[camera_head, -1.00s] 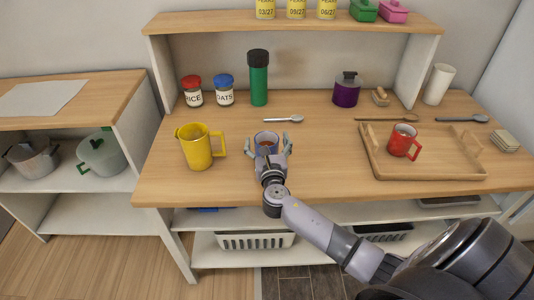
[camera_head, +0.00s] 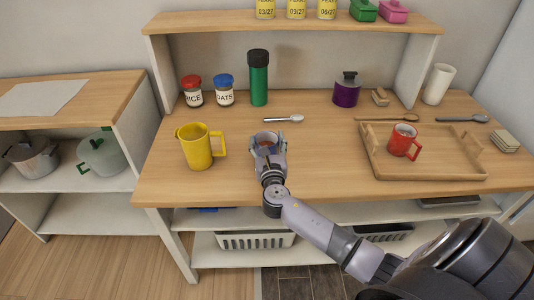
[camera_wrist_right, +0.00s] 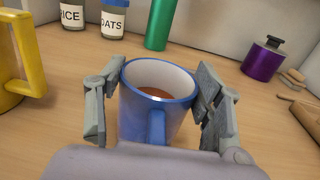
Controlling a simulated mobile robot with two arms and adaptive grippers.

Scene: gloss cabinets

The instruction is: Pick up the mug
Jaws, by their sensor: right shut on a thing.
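A blue mug (camera_wrist_right: 156,97) with a white inside and brown contents stands upright on the wooden counter. Its handle points toward my wrist in the right wrist view. My right gripper (camera_wrist_right: 158,105) is shut on the mug, with a finger against each side. In the head view my right gripper (camera_head: 268,148) largely covers the mug (camera_head: 266,136), and only its upper part shows. A red mug (camera_head: 403,141) stands on a wooden tray (camera_head: 430,173) to the right. My left gripper is not in view.
A yellow pitcher (camera_head: 197,147) stands close on the left. A spoon (camera_head: 284,118) and a green bottle (camera_head: 258,78) lie and stand behind the mug. Rice and oats jars (camera_head: 224,91) are at the back left. The counter between the mug and the tray is clear.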

